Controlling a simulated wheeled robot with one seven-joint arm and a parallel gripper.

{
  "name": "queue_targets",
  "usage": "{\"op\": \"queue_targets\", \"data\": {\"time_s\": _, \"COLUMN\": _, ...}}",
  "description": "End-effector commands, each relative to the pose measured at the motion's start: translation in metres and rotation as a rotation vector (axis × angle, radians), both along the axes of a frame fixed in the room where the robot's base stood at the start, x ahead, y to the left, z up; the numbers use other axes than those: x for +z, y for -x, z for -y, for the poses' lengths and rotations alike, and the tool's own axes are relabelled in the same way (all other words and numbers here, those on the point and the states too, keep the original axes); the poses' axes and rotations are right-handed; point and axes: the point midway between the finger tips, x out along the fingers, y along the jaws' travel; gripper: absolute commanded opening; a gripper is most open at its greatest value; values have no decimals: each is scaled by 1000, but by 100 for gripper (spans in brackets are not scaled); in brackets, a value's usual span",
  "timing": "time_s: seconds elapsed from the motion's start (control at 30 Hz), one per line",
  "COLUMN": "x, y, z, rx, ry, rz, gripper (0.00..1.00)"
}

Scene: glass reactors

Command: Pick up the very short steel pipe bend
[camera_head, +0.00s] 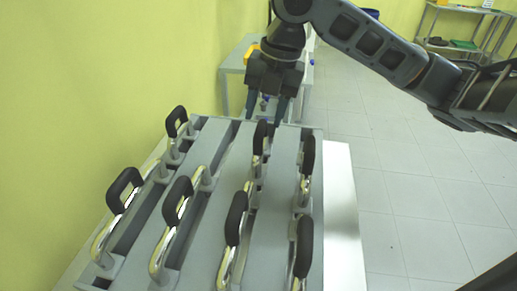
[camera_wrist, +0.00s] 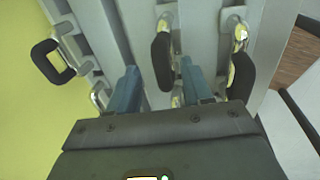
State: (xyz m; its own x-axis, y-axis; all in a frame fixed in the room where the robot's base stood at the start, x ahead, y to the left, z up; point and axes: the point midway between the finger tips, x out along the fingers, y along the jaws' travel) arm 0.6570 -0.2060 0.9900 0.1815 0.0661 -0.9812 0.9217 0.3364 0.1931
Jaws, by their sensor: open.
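Several chrome steel pipe bends with black grips stand upright in a grey slotted rack (camera_head: 270,240). I cannot tell for certain which is the very short one. My gripper (camera_head: 263,120) is open and empty, pointing down over the far end of the rack. In the wrist view, my gripper's blue fingertips (camera_wrist: 159,70) lie either side of one bend (camera_wrist: 162,62); this seems to be the far-row middle bend (camera_head: 260,138). I cannot tell how far above it they are. Other far-row bends stand left (camera_head: 177,122) and right (camera_head: 307,156).
Near-row bends stand at the left (camera_head: 123,190), centre left (camera_head: 177,200), centre right (camera_head: 235,218) and right (camera_head: 304,246). A yellow-green wall (camera_head: 90,70) runs along the left. The tiled floor (camera_head: 430,210) at right is clear.

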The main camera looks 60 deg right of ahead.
Motion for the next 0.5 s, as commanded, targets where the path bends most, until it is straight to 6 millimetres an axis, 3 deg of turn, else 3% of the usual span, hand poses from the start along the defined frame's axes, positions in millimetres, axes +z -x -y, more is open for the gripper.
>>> {"op": "queue_targets", "data": {"time_s": 0.23, "x": -33, "y": -3, "z": -7, "rx": -1, "ry": -1, "rz": 0, "gripper": 50}}
{"op": "queue_targets", "data": {"time_s": 0.5, "x": -39, "y": -5, "z": -8, "rx": -1, "ry": -1, "rz": 2, "gripper": 50}}
